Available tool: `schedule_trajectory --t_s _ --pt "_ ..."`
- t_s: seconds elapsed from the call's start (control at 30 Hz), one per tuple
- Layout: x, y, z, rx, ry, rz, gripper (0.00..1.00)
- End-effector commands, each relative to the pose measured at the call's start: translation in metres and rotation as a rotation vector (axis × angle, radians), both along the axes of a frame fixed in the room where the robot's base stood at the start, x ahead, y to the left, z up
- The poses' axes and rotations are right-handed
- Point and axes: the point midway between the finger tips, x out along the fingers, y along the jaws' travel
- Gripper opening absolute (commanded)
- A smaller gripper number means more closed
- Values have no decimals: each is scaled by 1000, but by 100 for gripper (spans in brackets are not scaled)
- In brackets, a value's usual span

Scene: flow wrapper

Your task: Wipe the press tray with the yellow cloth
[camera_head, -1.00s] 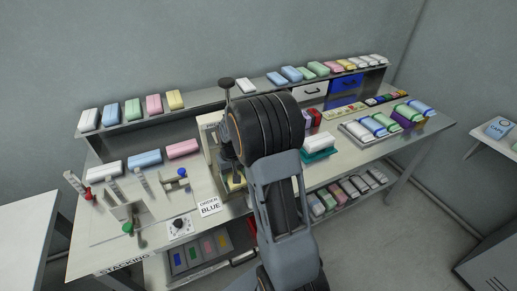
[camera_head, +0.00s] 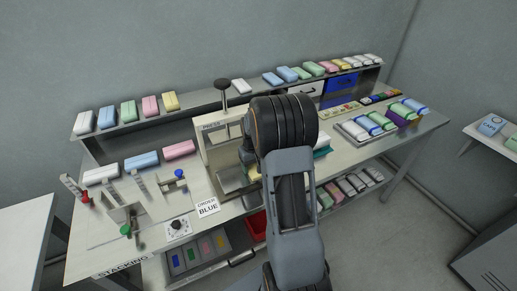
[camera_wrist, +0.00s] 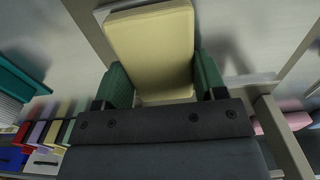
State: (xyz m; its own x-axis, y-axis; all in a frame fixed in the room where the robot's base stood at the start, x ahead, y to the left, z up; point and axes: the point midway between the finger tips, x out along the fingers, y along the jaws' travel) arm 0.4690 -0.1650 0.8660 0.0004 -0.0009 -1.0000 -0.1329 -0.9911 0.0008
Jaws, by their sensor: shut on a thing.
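The yellow cloth (camera_wrist: 150,45) is a thick pale-yellow pad between the green fingers of my gripper (camera_wrist: 161,78), which is shut on it. In the head view, only a small bit of the cloth shows beside my arm. The press (camera_head: 208,140) is a beige frame with a black knob on top. Its grey metal tray (camera_head: 231,181) shows at the frame's foot, left of my gripper; its right part is hidden by my arm. In the wrist view, the cloth lies over a grey metal edge; I cannot tell whether it touches the tray.
An "ORDER BLUE" card (camera_head: 208,207) and a dial box (camera_head: 178,228) stand in front of the press. The stacking fixture (camera_head: 126,216) is at the left. A tray of wrapped packs (camera_head: 355,132) is at the right. A shelf with coloured packs (camera_head: 129,110) runs behind.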

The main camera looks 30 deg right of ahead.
Motion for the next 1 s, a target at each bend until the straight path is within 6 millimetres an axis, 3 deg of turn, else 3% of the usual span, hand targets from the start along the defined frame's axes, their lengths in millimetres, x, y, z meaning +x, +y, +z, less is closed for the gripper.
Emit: schedule_trajectory --t_s 0.1,0.23,0.8,1.0 --pt "0 -8 -2 1 2 6 46" --pt "1 -6 25 -2 -4 9 46" --pt "2 -2 74 0 -1 16 46" --pt "2 -1 81 1 0 17 46"
